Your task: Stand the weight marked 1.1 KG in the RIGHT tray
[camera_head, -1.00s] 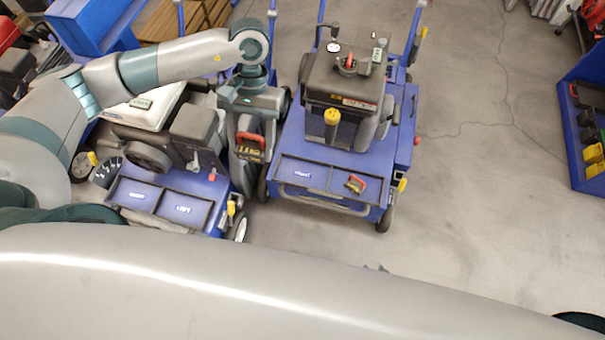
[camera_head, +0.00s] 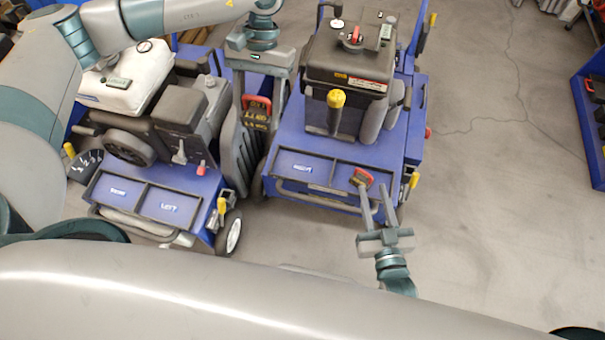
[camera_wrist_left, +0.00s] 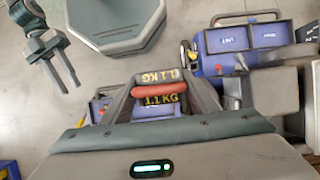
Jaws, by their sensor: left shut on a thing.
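The weight marked 1.1 KG (camera_head: 256,115) has a red handle and yellow lettering. My left gripper (camera_head: 257,98) is shut on it, in the gap between the two blue carts. In the left wrist view the weight (camera_wrist_left: 160,97) sits between the fingers, its marking readable. The RIGHT tray (camera_head: 316,173) is the left compartment at the front of the right cart; it looks empty. The weight is above and left of it in the picture. My right gripper (camera_head: 377,205) is open and empty at that cart's front right corner; it also shows in the left wrist view (camera_wrist_left: 63,75).
A smaller red-handled item (camera_head: 362,178) lies in the compartment right of the RIGHT tray, close to the right gripper's fingertips. The left cart has a LEFT tray (camera_head: 185,208) and another beside it. Right floor is open.

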